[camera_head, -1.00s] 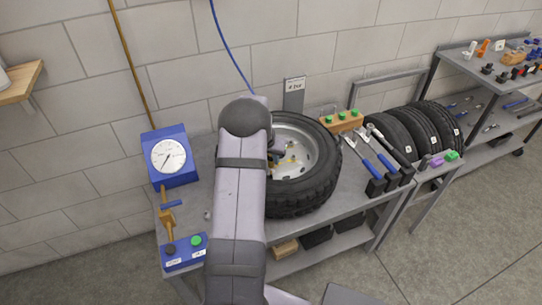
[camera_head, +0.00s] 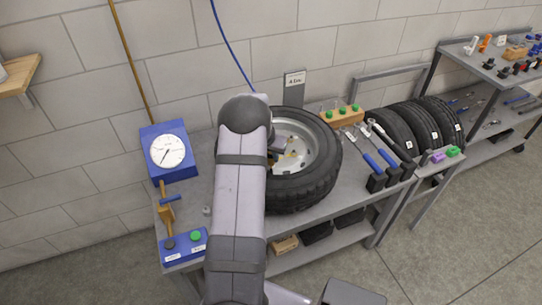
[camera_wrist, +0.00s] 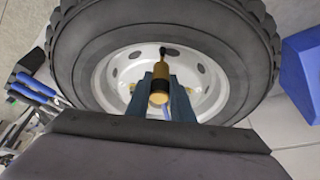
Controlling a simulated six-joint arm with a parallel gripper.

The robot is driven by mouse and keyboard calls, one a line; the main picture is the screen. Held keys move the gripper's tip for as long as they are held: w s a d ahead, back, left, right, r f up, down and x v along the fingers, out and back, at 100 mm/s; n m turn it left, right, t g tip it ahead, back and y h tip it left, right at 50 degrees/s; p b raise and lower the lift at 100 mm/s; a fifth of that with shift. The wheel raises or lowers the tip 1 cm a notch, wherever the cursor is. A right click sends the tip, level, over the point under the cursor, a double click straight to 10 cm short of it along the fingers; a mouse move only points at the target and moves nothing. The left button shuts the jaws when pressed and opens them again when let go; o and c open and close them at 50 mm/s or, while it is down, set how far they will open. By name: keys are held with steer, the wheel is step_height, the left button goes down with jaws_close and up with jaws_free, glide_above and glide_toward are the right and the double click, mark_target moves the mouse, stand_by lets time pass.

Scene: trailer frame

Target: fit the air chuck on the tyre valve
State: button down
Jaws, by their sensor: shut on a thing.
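The tyre (camera_head: 318,188) lies on its side on the grey bench, with its pale wheel rim (camera_head: 318,142) facing up. In the wrist view my gripper (camera_wrist: 163,95) is shut on the brass air chuck (camera_wrist: 160,76), one finger on each side. The chuck is over the rim, pointing to the tyre's inner edge at the top of the picture. A small dark piece, seemingly the tyre valve (camera_wrist: 163,50), shows at the chuck's tip. I cannot tell if they touch. In the head view my arm hides most of the gripper and the chuck.
A blue gauge box (camera_head: 168,171) with a white dial stands left of the tyre. A blue button box (camera_head: 184,250) is at the bench's front left. A wooden block (camera_head: 343,115) with green-topped pieces and blue-handled tools (camera_head: 377,164) lie right of the tyre. A blue hose (camera_head: 232,50) hangs above.

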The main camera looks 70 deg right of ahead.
steer(key=shift+f, duration=0.1)
stand_by(0.3)
steer(key=shift+f+b, duration=1.45)
steer(key=shift+b, duration=0.1)
steer(key=c, duration=1)
jaws_free()
steer(key=shift+r, duration=0.1)
steer(key=shift+r+p, duration=2.45)
steer(key=shift+r, duration=1.45)
